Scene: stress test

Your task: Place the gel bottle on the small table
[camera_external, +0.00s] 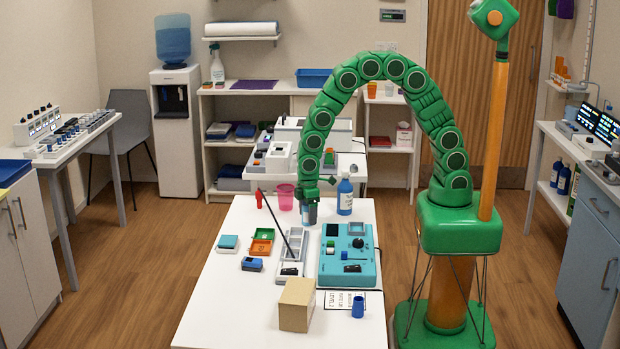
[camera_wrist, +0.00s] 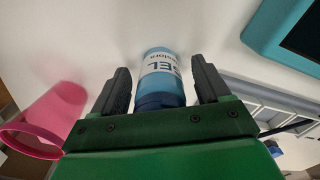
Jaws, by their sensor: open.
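The gel bottle (camera_wrist: 160,75), blue with a white label reading "GEL", shows between the two fingers of my gripper (camera_wrist: 160,88) in the wrist view. The fingers are open, with a gap on each side of the bottle. In the external view my gripper (camera_external: 309,196) points down over the far part of the white front table (camera_external: 225,300), and the gel bottle (camera_external: 309,214) shows just under it, partly hidden. A second white table (camera_external: 347,172) stands behind it. I cannot tell which one is the small table.
A pink cup (camera_external: 285,198) stands left of my gripper, and a blue labelled bottle (camera_external: 345,196) stands to its right. A teal device (camera_external: 362,266), a grey tray (camera_external: 293,258) with a dark rod, and a cardboard box (camera_external: 296,306) are nearer. The front table's near left is clear.

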